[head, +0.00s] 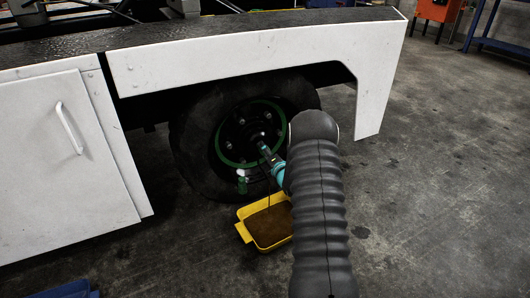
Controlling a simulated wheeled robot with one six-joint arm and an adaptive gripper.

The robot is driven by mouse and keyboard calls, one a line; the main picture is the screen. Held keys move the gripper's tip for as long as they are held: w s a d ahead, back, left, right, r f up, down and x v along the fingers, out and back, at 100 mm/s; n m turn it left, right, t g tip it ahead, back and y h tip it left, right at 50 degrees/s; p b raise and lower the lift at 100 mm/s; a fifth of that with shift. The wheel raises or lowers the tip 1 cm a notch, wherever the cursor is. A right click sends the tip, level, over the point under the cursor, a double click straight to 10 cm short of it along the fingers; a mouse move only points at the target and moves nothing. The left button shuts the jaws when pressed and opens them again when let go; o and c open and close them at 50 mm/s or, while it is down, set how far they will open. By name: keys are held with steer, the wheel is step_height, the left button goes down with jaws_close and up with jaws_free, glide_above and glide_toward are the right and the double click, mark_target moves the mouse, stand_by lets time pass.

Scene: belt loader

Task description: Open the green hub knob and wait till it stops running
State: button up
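The wheel (195,135) sits under the white fender, with a green ring (222,150) around its dark hub. My gripper (262,146) reaches in from the right, its tip at the hub centre. It is too small and partly hidden by my arm to show whether the fingers are open or shut. I cannot make out a separate knob at the hub centre. A small green piece with a pale top (242,182) shows at the lower part of the wheel. A thin dark line runs down from the hub area toward a yellow tray (241,231) holding brown liquid.
The white fender (250,50) hangs over the wheel. A white cabinet door with a handle (69,128) is at left. Open concrete floor (440,190) lies to the right. An orange box (438,10) and blue frame stand at the back right.

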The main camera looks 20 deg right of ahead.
steer(key=s, duration=1.2)
steer(key=shift+d, duration=0.2)
